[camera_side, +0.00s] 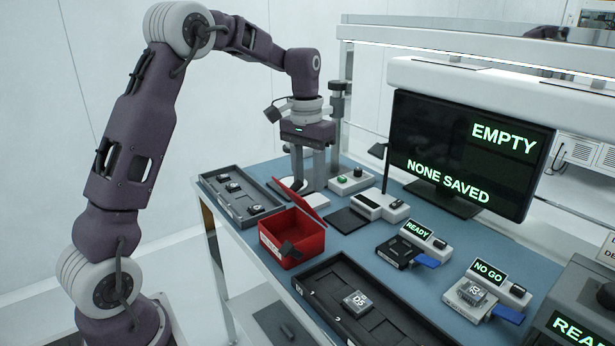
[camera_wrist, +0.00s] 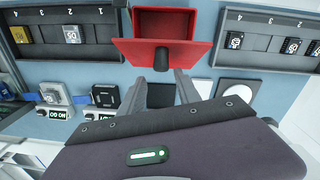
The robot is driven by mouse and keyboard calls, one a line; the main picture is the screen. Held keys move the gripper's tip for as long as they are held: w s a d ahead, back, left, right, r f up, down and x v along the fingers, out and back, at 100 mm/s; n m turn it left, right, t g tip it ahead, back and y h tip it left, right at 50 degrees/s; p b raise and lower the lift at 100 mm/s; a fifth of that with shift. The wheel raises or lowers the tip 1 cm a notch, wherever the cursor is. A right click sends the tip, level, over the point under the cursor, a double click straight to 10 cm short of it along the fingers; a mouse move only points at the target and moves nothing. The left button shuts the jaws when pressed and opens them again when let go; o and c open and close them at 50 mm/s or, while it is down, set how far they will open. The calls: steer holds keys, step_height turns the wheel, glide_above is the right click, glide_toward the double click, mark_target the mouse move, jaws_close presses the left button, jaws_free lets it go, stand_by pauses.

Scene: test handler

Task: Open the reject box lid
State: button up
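The red reject box (camera_side: 288,243) stands on the blue bench top, with its inside showing. Its red lid (camera_side: 302,194) is raised and tilted up at the side by my gripper; the lid also shows in the wrist view (camera_wrist: 190,50). A dark knob (camera_wrist: 161,58) sits on the lid's face. My gripper (camera_side: 312,182) points down just behind the raised lid. In the wrist view its two fingers (camera_wrist: 162,84) are apart, with the knob just ahead of the gap between them. The side view hides the fingertips behind the lid, so contact cannot be told.
A dark numbered tray (camera_side: 240,203) lies left of the box, and another tray (camera_side: 325,290) with a D5 chip (camera_side: 357,300) lies in front. A button box (camera_side: 351,181), a dark pad (camera_side: 346,220) and test units (camera_side: 402,250) stand to the right, below a monitor (camera_side: 465,150).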

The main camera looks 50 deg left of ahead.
steer(key=shift+r, duration=0.1)
step_height(320, 180, up, 7)
steer(key=shift+a, duration=0.15)
